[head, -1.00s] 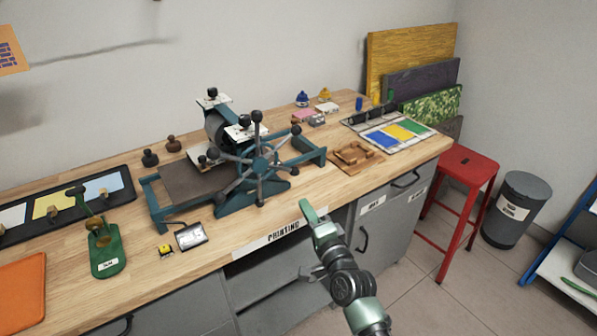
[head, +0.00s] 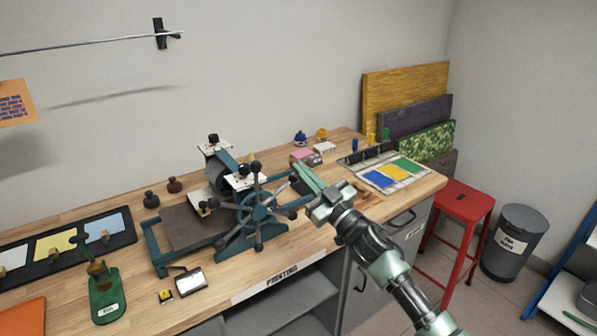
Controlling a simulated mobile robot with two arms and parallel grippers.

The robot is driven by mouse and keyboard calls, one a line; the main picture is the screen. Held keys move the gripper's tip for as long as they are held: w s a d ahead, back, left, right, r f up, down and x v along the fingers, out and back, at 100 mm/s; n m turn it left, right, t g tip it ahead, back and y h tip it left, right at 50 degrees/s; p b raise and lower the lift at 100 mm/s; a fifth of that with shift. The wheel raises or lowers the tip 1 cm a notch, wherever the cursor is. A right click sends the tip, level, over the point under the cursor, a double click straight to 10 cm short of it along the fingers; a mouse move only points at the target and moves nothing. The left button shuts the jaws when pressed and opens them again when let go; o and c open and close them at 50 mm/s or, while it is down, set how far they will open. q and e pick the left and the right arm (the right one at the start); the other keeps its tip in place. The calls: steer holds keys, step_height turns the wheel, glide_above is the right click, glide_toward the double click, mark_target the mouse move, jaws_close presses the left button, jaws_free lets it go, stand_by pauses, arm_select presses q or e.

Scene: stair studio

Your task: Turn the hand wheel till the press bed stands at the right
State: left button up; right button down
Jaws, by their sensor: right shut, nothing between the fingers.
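The hand wheel (head: 257,212) has a teal hub and several metal spokes ending in black knobs. It stands on the front side of the teal printing press (head: 244,243). The press bed (head: 188,229), a flat brown-grey plate, lies at the left end of the press frame, with the roller (head: 214,174) above its right side. My right gripper (head: 301,176) is shut and empty. Its pale green fingertips are close to the upper right knob of the wheel; I cannot tell whether they touch it. My left gripper is not in view.
A green stand (head: 107,295), a small metal tin (head: 190,281) and a yellow-black item (head: 165,296) sit left on the bench. A colour-panel tray (head: 385,176) lies at the right. A red stool (head: 464,202) and a grey bin (head: 514,241) stand on the floor beyond.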

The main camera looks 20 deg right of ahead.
steer(key=shift+w+f, duration=1.45)
steer(key=shift+w, duration=0.05)
steer(key=shift+f, duration=0.1)
step_height(320, 180, down, 15)
steer(key=m+h+b, duration=0.1)
steer(key=m+h, duration=0.2)
steer(key=m, duration=0.3)
steer(key=m+h+b, duration=0.1)
steer(key=m+h, duration=0.1)
steer(key=m, duration=0.4)
steer(key=m+h+b, duration=0.1)
steer(key=m+h, duration=0.2)
steer(key=m, duration=0.3)
steer(key=shift+d+m+h, duration=0.1)
steer(key=shift+m+h, duration=0.2)
steer(key=shift+s+a+f+m+h, duration=0.2)
steer(key=shift+a+f+m, duration=0.3)
steer(key=shift+m, duration=0.25)
steer(key=shift+s+a+f+m+h, duration=0.1)
steer(key=shift+a+f+m+h, duration=0.1)
steer(key=shift+a+f+m, duration=0.4)
steer(key=shift+d+r, duration=0.15)
steer(key=shift+d, duration=0.1)
